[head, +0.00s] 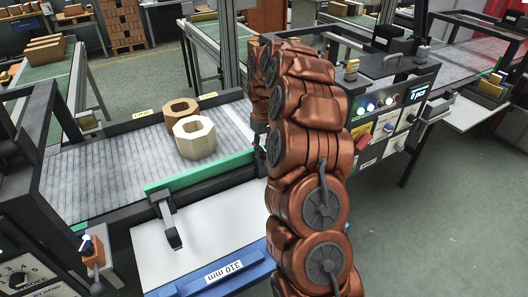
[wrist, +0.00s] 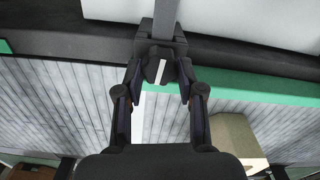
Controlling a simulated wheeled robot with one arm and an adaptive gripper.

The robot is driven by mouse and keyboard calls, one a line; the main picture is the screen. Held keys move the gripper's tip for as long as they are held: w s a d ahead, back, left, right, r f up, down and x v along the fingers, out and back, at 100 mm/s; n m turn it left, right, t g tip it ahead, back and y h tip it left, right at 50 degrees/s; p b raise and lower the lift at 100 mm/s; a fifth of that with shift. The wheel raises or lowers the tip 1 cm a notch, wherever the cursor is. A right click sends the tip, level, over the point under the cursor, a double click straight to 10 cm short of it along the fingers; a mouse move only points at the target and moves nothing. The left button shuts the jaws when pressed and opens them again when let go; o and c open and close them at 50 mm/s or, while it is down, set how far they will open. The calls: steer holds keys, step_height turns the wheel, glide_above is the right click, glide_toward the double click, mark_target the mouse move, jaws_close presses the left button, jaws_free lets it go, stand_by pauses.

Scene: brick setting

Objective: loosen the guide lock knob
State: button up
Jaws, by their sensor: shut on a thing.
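The guide lock knob (wrist: 160,68) is dark with a pale stripe across its face. It sits at the end of a dark clamp block on a grey bar in the wrist view. My gripper (wrist: 160,74) has one finger on each side of the knob and is shut on it. In the head view my copper-coloured arm hides the knob and most of the gripper. The green guide rail (head: 200,170) runs along the near edge of the roller conveyor (head: 105,175). It also shows in the wrist view (wrist: 250,86).
Two hollow octagonal blocks, one brown (head: 181,109) and one cream (head: 194,138), stand on the conveyor beyond the rail. A control panel (head: 388,112) is at right.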

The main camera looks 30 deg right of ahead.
steer(key=n+b, duration=0.2)
steer(key=n, duration=0.2)
steer(key=shift+f+n, duration=0.1)
steer(key=shift+n, duration=0.2)
steer(key=n+b, duration=0.1)
steer(key=n, duration=0.3)
steer(key=shift+a+n, duration=0.15)
steer(key=shift+n, duration=0.15)
steer(key=n, duration=0.4)
steer(key=shift+s+n, duration=0.1)
steer(key=shift+n, duration=0.2)
steer(key=shift+s+n, duration=0.1)
steer(key=shift+n, duration=2.1)
steer(key=o, duration=1.1)
steer(key=shift+o, duration=0.2)
